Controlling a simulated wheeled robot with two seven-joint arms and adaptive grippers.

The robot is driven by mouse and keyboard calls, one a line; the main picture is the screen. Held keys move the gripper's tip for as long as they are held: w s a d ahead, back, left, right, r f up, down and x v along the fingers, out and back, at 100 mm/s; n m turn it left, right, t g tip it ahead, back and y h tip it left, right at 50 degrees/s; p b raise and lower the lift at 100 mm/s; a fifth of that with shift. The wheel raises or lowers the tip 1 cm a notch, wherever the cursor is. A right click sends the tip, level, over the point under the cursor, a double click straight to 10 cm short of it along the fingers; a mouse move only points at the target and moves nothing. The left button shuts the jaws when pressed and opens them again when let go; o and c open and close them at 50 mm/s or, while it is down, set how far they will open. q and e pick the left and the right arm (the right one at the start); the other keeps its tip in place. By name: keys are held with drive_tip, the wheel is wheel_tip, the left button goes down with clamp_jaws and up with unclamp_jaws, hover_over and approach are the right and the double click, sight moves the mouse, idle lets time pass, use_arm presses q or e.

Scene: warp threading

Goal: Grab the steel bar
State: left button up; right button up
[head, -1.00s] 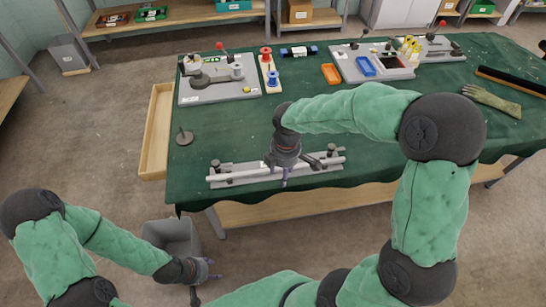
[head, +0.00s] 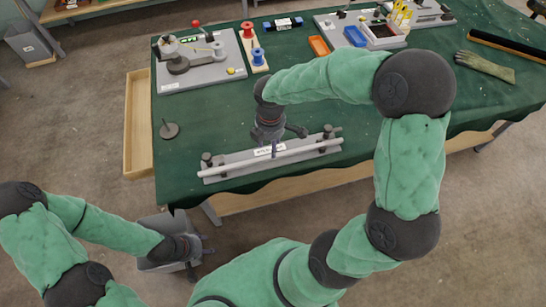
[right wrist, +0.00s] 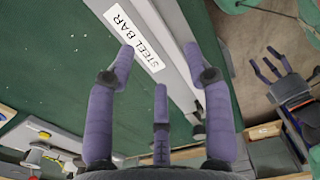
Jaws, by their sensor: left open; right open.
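The steel bar (head: 312,148) is a long, thin, light-grey rod lying across small dark posts on a grey base plate near the table's front edge. A white label reading STEEL BAR (right wrist: 133,37) is on the plate. My right gripper (head: 280,143) is open, just above the middle of the bar. In the right wrist view its purple fingers (right wrist: 160,55) are spread over the plate and bar; I cannot tell whether they touch the bar. My left gripper (head: 202,252) is open and empty, low in front of the table, away from the bar.
The green-covered table (head: 215,115) holds a grey fixture board (head: 200,75), red and blue spools (head: 258,57), trays and a glove (head: 485,67). A dark round-based piece (head: 169,130) stands left of the bar. A grey bin (head: 155,228) is beside my left gripper.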

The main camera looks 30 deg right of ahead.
drive_tip(key=f, duration=0.1)
drive_tip(key=f+b, duration=0.1)
drive_tip(key=f, duration=0.1)
drive_tip(key=f+b, duration=0.1)
drive_tip(key=f, duration=0.1)
drive_tip(key=shift+s+d, duration=0.25)
drive_tip(key=shift+r, duration=0.1)
clamp_jaws()
